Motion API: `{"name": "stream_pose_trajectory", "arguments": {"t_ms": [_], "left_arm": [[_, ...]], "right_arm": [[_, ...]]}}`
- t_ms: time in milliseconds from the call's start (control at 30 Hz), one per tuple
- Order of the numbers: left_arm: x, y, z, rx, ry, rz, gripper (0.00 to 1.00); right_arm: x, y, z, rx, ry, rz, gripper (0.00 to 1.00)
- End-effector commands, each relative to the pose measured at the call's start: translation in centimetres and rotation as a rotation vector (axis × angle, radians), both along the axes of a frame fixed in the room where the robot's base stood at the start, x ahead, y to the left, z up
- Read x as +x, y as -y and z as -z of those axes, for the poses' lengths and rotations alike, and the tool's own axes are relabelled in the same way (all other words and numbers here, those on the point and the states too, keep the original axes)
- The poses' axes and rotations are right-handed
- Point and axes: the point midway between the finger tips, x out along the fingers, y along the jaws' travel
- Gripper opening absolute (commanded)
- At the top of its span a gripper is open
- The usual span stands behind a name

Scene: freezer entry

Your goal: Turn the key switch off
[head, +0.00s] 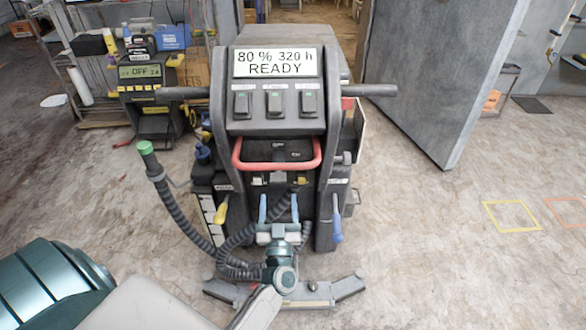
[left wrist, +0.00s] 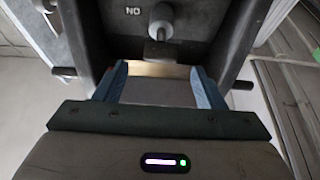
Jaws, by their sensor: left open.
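The floor machine (head: 273,125) stands ahead with its display lit, reading 80 %, 320 h and READY. My left gripper (head: 278,208) is open and empty, low in front of the machine below its red handle (head: 277,165). In the left wrist view the open fingers (left wrist: 158,85) point at the dark housing, with nothing seen between them but a pale surface beyond. A grey knob-like part (left wrist: 162,22), apparently the key switch, sits past the fingertips beside a label that reads ON upside down. Its exact turn is hard to tell. My right gripper is out of view.
A ribbed hose with a green end (head: 146,148) curves at the machine's left. A yellow lever (head: 221,208) and a blue lever (head: 337,230) flank my gripper. A grey door (head: 435,80) stands open behind right. The floor at right is clear.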

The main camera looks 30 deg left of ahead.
Motion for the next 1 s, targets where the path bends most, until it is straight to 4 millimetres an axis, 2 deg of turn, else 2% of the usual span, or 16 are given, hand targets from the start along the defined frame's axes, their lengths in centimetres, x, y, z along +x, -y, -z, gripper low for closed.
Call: {"name": "stream_pose_trajectory", "arguments": {"t_ms": [300,500,900,933,1000], "left_arm": [[4.8,-2.9,-2.5,0.002,0.000,0.004,0.64],[6.9,-4.1,-3.4,0.002,-0.001,0.003,0.64],[7.6,-4.6,-3.6,0.000,-0.003,0.004,0.64],[7.6,-4.6,-3.6,0.000,-0.003,0.004,0.62],[7.6,-4.6,-3.6,0.000,-0.003,0.004,0.48]], "right_arm": [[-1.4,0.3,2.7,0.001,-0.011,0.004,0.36],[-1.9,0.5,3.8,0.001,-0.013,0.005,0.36],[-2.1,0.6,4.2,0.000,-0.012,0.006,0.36],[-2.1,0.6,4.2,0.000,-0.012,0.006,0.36],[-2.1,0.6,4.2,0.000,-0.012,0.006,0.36]]}}
